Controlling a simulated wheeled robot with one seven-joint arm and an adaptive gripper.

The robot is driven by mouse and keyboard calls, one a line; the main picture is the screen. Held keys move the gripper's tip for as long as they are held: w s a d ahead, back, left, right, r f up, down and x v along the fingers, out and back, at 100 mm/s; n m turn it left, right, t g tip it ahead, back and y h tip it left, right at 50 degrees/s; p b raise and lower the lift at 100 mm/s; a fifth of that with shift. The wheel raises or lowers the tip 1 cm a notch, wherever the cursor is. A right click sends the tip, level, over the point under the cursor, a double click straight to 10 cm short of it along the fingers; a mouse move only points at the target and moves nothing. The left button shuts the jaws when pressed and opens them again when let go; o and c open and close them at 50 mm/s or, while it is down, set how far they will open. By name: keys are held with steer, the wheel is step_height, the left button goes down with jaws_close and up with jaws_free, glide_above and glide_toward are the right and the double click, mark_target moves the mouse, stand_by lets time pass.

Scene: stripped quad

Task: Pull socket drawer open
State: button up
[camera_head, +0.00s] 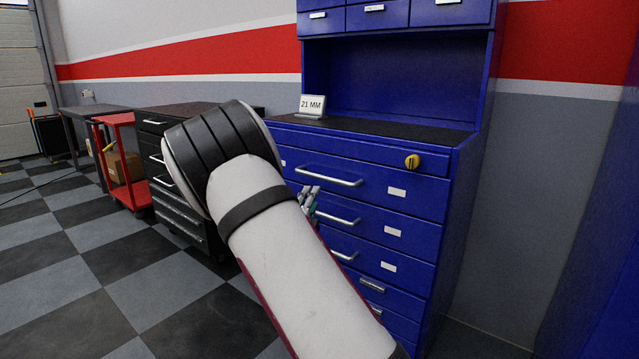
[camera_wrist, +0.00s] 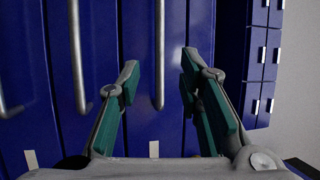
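The blue cabinet (camera_head: 440,215) has a stack of drawers, all of which look shut. Its upper long silver handle (camera_head: 328,176) is the one in the middle of the wrist view (camera_wrist: 160,55). My gripper (camera_head: 309,200) is in front of the cabinet, partly hidden behind my forearm in the head view. In the wrist view my gripper (camera_wrist: 160,75) is open, with its teal-padded fingers apart on either side of that handle. I cannot tell whether the fingers reach as deep as the bar. Drawer labels are unreadable, so which drawer holds sockets is not shown.
A "21 MM" sign (camera_head: 311,105) stands on the cabinet's dark worktop. A black drawer unit (camera_head: 185,215) and red cart (camera_head: 122,165) stand to the left. Checkered floor at lower left is clear.

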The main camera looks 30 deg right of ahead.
mark_target(322, 179)
steer(key=b+x, duration=0.2)
steer(key=x, duration=1)
steer(key=shift+w+d, duration=0.2)
steer(key=shift+d, duration=0.05)
jaws_close()
